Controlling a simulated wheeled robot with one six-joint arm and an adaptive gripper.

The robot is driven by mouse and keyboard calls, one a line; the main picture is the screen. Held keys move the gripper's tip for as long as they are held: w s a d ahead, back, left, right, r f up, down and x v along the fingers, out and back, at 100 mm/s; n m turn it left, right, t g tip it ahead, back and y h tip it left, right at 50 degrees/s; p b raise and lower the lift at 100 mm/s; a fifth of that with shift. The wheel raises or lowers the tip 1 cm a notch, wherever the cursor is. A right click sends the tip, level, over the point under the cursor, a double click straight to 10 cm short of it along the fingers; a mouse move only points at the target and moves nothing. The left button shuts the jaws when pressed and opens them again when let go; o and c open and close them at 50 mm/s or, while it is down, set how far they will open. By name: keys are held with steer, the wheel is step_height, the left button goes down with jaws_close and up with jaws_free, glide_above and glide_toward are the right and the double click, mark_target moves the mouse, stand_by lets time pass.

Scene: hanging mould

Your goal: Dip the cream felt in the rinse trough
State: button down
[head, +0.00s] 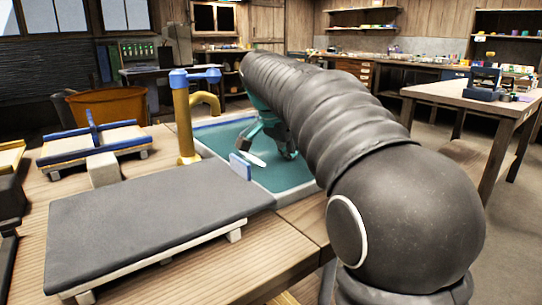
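The rinse trough (290,187) is a sunken basin with teal water and a pale rim, in the middle of the head view. My gripper (268,146) is over the trough, low near the water, partly hidden behind my own arm. A small whitish flat piece (254,158), perhaps the cream felt, shows just below the gripper's left side. I cannot tell whether the gripper holds it or whether it touches the water. A small blue upright piece (240,166) stands beside it at the trough's near left.
A brass tap post (183,125) with a blue handle stands at the trough's left edge. A grey-topped board (145,215) lies on the wooden bench in front. A blue-barred frame (95,143) and an orange tub (110,106) are at left. My arm blocks the right side.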

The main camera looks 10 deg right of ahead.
steer(key=shift+w+a+p, duration=0.3)
steer(key=shift+w+p, duration=0.2)
steer(key=shift+w, duration=0.15)
steer(key=shift+w+a+p, duration=0.25)
steer(key=shift+w+p, duration=0.2)
steer(key=shift+w, duration=0.2)
steer(key=shift+s, duration=0.1)
steer(key=shift+s+d+b, duration=0.3)
steer(key=shift+s+b, duration=0.1)
steer(key=shift+s, duration=0.25)
steer(key=shift+s+d+b, duration=0.25)
steer(key=shift+s+b, duration=0.15)
steer(key=shift+s, duration=0.25)
steer(key=shift+w+r, duration=0.1)
